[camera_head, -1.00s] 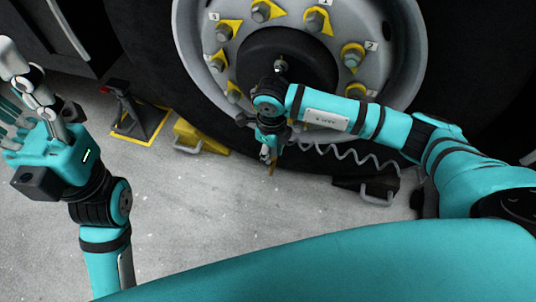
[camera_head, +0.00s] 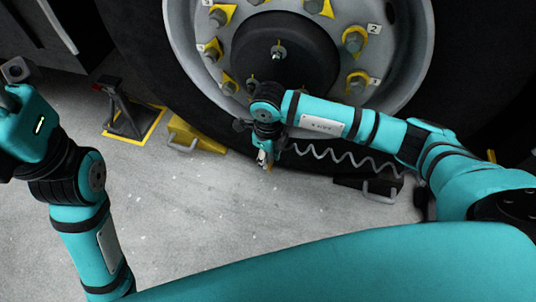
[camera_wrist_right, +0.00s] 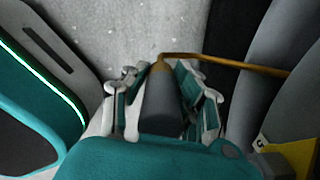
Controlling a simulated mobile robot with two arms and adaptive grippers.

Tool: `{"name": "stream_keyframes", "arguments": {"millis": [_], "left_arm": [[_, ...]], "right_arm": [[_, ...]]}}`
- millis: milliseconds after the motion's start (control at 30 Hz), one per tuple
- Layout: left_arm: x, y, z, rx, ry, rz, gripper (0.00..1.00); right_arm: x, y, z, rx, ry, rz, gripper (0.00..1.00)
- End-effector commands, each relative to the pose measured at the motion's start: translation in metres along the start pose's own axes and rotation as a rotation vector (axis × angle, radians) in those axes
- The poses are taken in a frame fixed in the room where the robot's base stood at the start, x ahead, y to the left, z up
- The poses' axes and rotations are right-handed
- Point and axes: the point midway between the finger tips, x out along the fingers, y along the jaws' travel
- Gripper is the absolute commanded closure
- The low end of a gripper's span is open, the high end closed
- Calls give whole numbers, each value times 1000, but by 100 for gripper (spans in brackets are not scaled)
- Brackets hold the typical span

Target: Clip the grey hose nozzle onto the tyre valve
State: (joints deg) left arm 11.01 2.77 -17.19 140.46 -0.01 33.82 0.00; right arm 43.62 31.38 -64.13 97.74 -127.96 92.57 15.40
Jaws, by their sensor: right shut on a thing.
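My right gripper (camera_head: 265,150) is low in front of the wheel, pointing down, shut on the grey hose nozzle. In the right wrist view the nozzle (camera_wrist_right: 162,108) is a dark grey cylinder between the fingers. A thin brass-coloured valve stem (camera_wrist_right: 225,62) runs from the wheel side on the right to the nozzle's far end. The two meet or overlap there; I cannot tell whether they are clipped together. In the head view the gripper mostly hides the nozzle. My left gripper (camera_head: 12,95) is at the left edge, partly cut off, away from the wheel.
The big wheel rim (camera_head: 405,75) with several nuts and yellow markers fills the top. A coiled hose (camera_head: 345,157) runs right of my right gripper. A yellow chock (camera_head: 195,135), a dark chock (camera_head: 370,188) and a jack stand (camera_head: 125,115) stand on the floor. Grey floor is clear at lower left.

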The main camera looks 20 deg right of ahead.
Motion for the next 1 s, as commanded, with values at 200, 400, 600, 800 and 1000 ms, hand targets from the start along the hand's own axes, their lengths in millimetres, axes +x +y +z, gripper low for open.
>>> {"name": "stream_keyframes", "arguments": {"millis": [200,400,600,800,1000], "left_arm": [[0,0,0,0,0,0,54],[0,0,0,0,0,0,54],[-2,0,0,-1,-1,0,54],[-1,1,-1,1,8,4,54],[3,2,-2,3,19,10,54]], "right_arm": [[0,0,0,0,-1,0,100],[0,0,0,0,-1,0,100],[4,0,0,0,0,0,100],[9,0,0,0,0,0,100],[14,0,0,0,-1,0,100]]}}
